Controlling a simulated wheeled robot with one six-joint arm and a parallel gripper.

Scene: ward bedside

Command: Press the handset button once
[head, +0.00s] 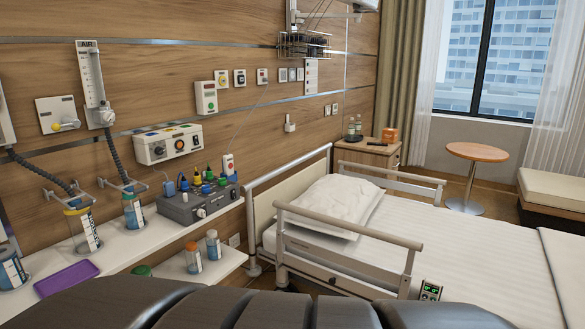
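A small white handset (228,164) with a red area on its face stands upright at the back right of the grey box on the wall shelf. A thin cord seems to run from it up toward the wall sockets. A dark control panel (430,291) with green-lit marks sits at the near side of the bed, below the side rail. I cannot tell from this view which of the two carries the task's button. Both are small, and no pressed state can be made out. My gripper is not in view.
The grey box (196,207) with coloured knobs, bottles (133,211) and a purple tray (66,279) occupy the white shelf. The bed (470,262) with raised side rails (345,222) fills the right. A round table (477,152) stands beyond. Dark rounded shapes cover the bottom edge.

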